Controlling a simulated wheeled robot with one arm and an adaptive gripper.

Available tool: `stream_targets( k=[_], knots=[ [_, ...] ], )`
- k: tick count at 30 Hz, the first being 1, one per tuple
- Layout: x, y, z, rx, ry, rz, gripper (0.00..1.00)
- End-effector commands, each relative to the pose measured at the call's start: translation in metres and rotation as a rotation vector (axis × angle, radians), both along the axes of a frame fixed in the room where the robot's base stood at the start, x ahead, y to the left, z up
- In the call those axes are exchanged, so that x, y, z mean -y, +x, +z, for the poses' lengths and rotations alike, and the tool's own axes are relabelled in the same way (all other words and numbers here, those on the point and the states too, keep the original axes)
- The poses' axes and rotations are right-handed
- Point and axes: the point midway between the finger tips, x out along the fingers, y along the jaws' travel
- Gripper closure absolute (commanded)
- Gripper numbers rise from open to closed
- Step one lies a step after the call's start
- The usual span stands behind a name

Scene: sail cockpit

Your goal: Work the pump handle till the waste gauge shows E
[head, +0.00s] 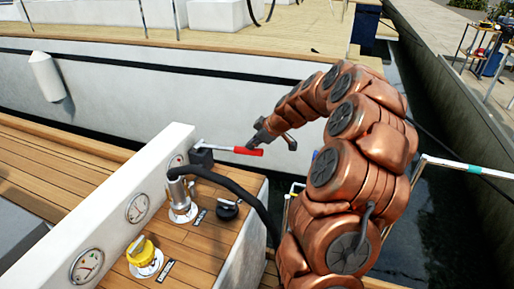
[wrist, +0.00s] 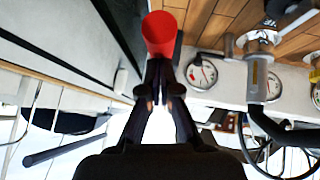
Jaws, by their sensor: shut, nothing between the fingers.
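The pump handle is a lever with a red grip (head: 248,151) and a metal shaft, running out from a dark block (head: 202,157) at the far end of the white ledge. In the wrist view the round end of the red grip (wrist: 158,33) is just ahead of my fingertips. My gripper (head: 256,142) is at the grip's outer end, shut and empty; in the wrist view its fingers (wrist: 158,88) meet below the red end. I cannot tell if they touch it. Round gauges line the ledge: a far one (head: 177,162), a middle one (head: 137,208) and a near one (head: 87,267). Their lettering is too small to read.
A metal fitting with a black hose (head: 180,192) stands on the wooden deck beside a black cap (head: 228,209) and a yellow cap (head: 144,251). A white hull with a fender (head: 47,76) lies behind. Water and a quay are at the right.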

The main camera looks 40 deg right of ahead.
Motion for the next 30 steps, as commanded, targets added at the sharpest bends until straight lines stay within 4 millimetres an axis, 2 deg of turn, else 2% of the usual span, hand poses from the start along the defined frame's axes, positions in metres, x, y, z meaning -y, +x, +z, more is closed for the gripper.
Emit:
stream_targets(
  k=[1, 30],
  knots=[
    [-0.002, 0.001, -0.008, 0.011, 0.006, 0.004, 1.0],
    [-0.002, -0.005, -0.057, 0.18, 0.124, 0.015, 1.0]
  ],
)
